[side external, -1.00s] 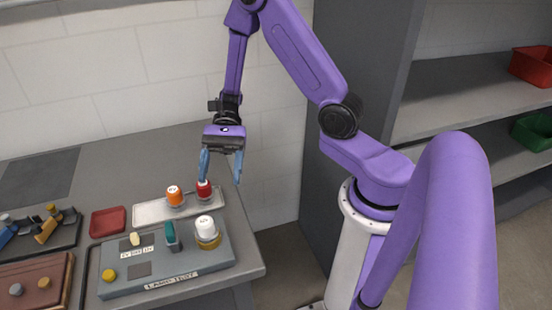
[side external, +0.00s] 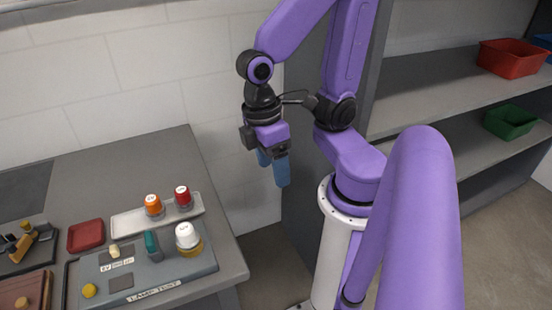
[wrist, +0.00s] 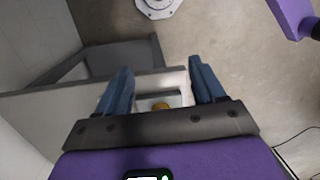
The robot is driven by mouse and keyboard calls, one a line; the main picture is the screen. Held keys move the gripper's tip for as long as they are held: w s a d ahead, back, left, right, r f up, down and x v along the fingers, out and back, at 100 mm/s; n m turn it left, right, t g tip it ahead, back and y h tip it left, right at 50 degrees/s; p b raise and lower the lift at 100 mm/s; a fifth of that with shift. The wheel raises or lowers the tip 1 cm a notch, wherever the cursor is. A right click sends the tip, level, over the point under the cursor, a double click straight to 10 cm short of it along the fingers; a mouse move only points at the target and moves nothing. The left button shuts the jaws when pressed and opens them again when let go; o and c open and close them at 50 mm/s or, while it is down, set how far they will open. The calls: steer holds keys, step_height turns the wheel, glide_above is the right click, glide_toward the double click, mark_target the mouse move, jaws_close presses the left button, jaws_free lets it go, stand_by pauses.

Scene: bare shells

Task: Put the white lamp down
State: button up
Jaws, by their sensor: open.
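The white lamp (side external: 187,235) stands upright in a gold socket (side external: 191,250) on the right end of the grey lamp test box (side external: 150,280). An orange lamp (side external: 153,203) and a red lamp (side external: 183,196) stand on a pale tray (side external: 128,226) behind the box. My gripper (side external: 272,170) is open and empty, pointing down in the air off the right edge of the table, apart from all the lamps. In the wrist view my gripper (wrist: 161,68) shows its blue fingers spread with nothing held. A small yellow patch behind the fingers there is too hidden to name.
The box also carries a teal lever (side external: 153,246) and a yellow button (side external: 89,290). A red dish (side external: 86,235) lies left of the pale tray. Shelves at right hold a red bin (side external: 512,58) and a green bin (side external: 511,122). The table's back area is clear.

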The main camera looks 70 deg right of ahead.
steer(key=n+t, duration=0.1)
steer(key=r+n, duration=0.1)
steer(key=shift+s+r+n+t+y, duration=0.15)
steer(key=shift+s+n+t+y, duration=0.15)
steer(key=shift+s+n+t, duration=0.1)
stand_by(1.1)
